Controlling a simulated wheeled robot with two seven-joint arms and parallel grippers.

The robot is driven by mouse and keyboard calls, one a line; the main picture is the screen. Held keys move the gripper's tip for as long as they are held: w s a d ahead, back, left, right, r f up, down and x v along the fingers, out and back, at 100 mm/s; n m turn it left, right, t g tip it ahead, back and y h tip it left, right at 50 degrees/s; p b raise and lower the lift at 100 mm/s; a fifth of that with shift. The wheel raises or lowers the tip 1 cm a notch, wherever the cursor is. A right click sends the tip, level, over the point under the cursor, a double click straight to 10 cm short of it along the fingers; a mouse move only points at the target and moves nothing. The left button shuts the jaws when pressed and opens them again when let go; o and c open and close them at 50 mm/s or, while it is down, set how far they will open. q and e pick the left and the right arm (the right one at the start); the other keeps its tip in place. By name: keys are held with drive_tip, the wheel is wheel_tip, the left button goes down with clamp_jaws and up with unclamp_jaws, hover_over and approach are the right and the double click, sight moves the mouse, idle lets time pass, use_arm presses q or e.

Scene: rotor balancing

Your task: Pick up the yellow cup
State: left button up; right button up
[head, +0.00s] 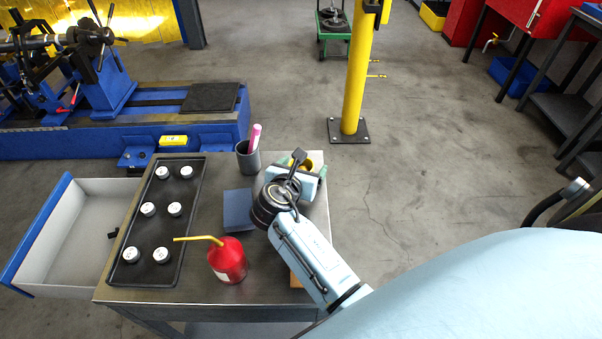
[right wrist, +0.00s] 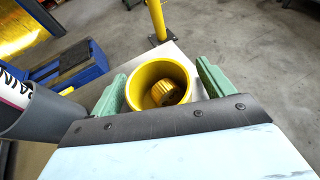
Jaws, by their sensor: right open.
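The yellow cup (right wrist: 139,84) stands upright near the table's far right corner, with a brass-coloured ribbed piece (right wrist: 166,92) inside it. In the head view only a little of the cup (head: 309,163) shows past my right gripper (head: 299,171). My right gripper is open, its two green fingers (right wrist: 160,84) on either side of the cup. The right finger looks very close to the cup's wall; I cannot tell whether it touches. The cup's lower part is hidden by the gripper body. My left gripper is not in view.
A grey holder (head: 247,161) with a pink marker stands just left of the gripper. A blue block (head: 238,208), a red oil can (head: 228,261) and a black tray (head: 159,272) with several round silver pieces are on the table. An open drawer (head: 38,237) juts out left.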

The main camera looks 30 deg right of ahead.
drive_tip(key=c, duration=1)
